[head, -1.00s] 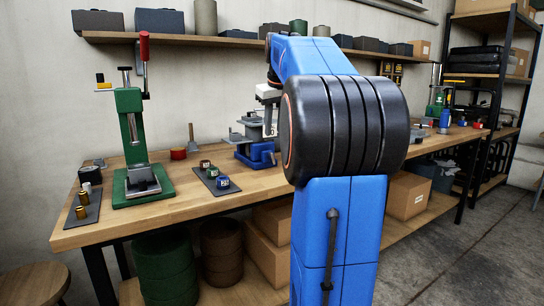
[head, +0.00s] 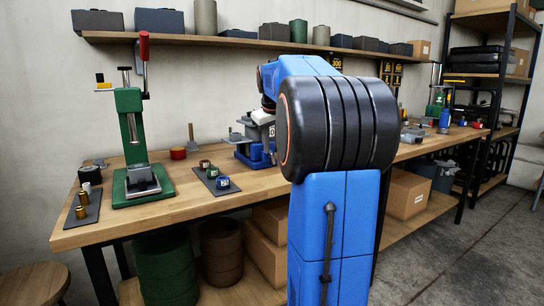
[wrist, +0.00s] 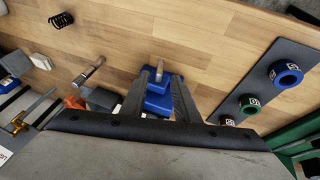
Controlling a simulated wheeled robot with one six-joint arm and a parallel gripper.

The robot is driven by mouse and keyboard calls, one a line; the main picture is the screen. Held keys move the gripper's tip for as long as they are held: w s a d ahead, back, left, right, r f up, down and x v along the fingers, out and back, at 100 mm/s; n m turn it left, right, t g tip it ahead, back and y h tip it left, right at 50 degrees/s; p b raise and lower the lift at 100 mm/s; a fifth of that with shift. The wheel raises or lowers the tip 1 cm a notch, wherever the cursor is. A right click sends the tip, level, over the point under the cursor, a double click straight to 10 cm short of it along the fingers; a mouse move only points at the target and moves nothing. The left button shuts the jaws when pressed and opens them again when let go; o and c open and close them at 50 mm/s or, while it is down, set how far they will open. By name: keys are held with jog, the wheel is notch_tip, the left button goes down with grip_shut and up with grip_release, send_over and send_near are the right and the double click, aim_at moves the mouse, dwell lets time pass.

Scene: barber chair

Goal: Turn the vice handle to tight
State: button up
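The blue vice (head: 256,157) stands on the workbench, with grey metal parts at its top and left. In the wrist view its blue body (wrist: 157,102) lies between my finger pieces, with a short metal pin at its upper end. I cannot clearly make out the vice handle or its angle. My gripper (wrist: 158,77) is open, its two dark fingers apart on either side of the vice's blue part. I cannot tell whether they touch it.
A grey tray (wrist: 240,96) holds several coloured rings. A green press (head: 130,140) stands left on the workbench (head: 250,191). In the wrist view a black spring (wrist: 61,20) and a metal bar (wrist: 88,72) lie left of the vice. Bare wood surrounds the pin end.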

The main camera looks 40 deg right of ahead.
aim_at(272, 154)
jog(key=shift+x, duration=3)
grip_shut()
